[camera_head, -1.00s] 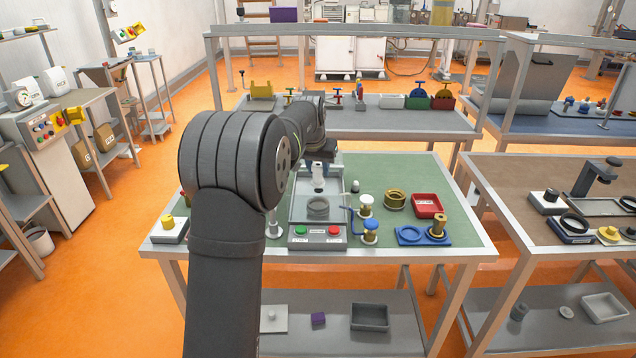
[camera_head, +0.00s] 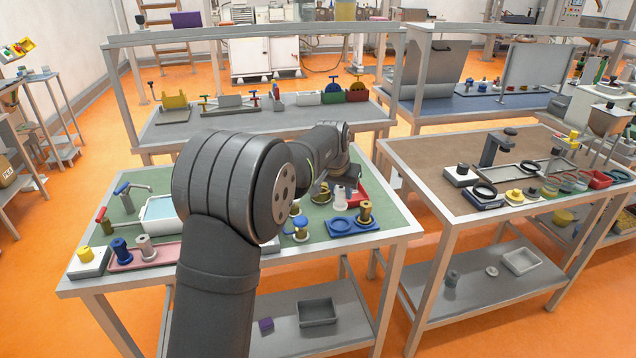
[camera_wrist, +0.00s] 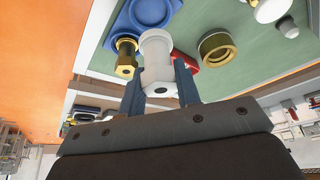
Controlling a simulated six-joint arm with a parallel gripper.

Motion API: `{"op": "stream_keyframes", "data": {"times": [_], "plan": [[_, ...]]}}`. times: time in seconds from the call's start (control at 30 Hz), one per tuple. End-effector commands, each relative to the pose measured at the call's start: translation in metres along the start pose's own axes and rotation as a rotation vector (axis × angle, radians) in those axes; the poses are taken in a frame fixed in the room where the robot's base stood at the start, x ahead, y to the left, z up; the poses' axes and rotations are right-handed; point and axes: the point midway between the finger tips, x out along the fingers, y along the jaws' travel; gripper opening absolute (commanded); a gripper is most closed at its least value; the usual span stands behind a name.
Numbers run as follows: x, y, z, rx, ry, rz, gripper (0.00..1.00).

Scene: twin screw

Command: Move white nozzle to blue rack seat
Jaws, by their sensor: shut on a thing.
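My gripper (camera_wrist: 158,84) is shut on the white nozzle (camera_wrist: 155,48), one finger on each side of it. In the head view the white nozzle (camera_head: 340,198) hangs upright under my wrist, above the green table. The blue rack (camera_head: 342,228) lies at the table's front right. Its left ring seat is empty, and a brass nozzle (camera_head: 365,212) stands at its right side. The wrist view also shows the blue rack (camera_wrist: 122,30) and the brass nozzle (camera_wrist: 126,60) beside the held nozzle. The nozzle is apart from the rack.
A red tray (camera_head: 362,194) is behind the rack, partly hidden by my wrist. A brass ring (camera_wrist: 216,47) shows in the wrist view. Blue-and-brass fittings (camera_head: 299,229) stand left of the rack. My arm hides the table's middle.

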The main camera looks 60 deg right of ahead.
Motion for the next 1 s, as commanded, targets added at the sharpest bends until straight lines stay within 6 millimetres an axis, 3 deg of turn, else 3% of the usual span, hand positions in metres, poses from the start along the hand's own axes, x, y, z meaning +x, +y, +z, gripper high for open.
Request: {"op": "stream_keyframes", "data": {"times": [0.7,1.0], "plan": [[0.042,0.002,0.017,0.002,-0.001,0.001,0.08],[0.044,0.002,0.018,0.002,0.001,0.001,0.08]]}}
